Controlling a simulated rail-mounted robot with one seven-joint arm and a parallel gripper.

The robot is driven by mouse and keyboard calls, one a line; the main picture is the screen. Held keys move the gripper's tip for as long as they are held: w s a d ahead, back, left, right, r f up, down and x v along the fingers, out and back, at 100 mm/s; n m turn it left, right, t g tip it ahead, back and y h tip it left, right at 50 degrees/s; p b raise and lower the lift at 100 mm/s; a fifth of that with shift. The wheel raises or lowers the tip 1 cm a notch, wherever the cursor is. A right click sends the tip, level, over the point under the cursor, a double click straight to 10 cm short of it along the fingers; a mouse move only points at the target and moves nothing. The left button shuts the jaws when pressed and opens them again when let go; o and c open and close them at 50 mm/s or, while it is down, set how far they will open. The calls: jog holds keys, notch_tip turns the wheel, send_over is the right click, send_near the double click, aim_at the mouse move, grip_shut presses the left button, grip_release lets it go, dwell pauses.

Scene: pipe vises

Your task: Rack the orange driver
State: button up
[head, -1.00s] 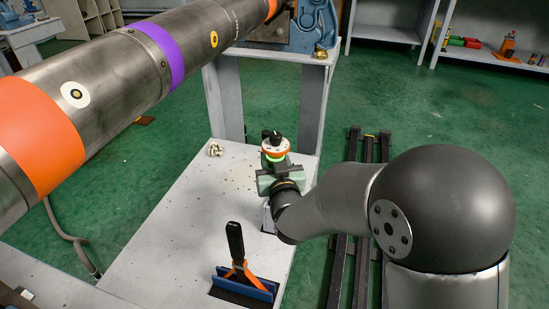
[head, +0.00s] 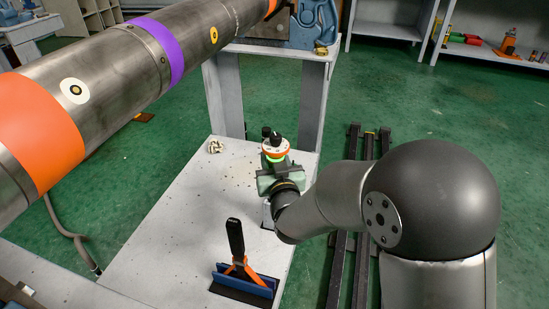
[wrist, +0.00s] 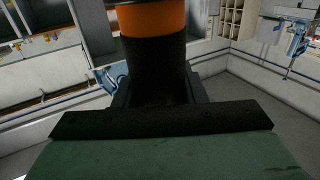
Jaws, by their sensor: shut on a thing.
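The orange driver shows in the head view (head: 275,149) as an upright tool with a pale, orange-ringed top and black knobs. In the wrist view its orange band (wrist: 152,20) sits above a black section. My gripper (wrist: 160,95) is shut on that black section; its green body (head: 279,180) shows in the head view above the far right part of the grey bench. A blue holder (head: 245,281) stands near the bench's front, with a black-handled, orange-legged tool (head: 235,238) upright in it. I cannot tell whether the driver touches anything below; its lower end is hidden.
A large steel pipe (head: 120,75) with orange and purple bands crosses the upper left. A pale block (head: 267,216) is partly hidden under my arm. Dark rails (head: 352,210) lie right.

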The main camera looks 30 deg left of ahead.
jog(key=shift+f, duration=2.65)
dwell(2.2)
jog(key=o, duration=1.4)
jog(key=shift+c, duration=0.2)
jog(key=shift+f, duration=0.15)
jog(key=shift+d, duration=0.1)
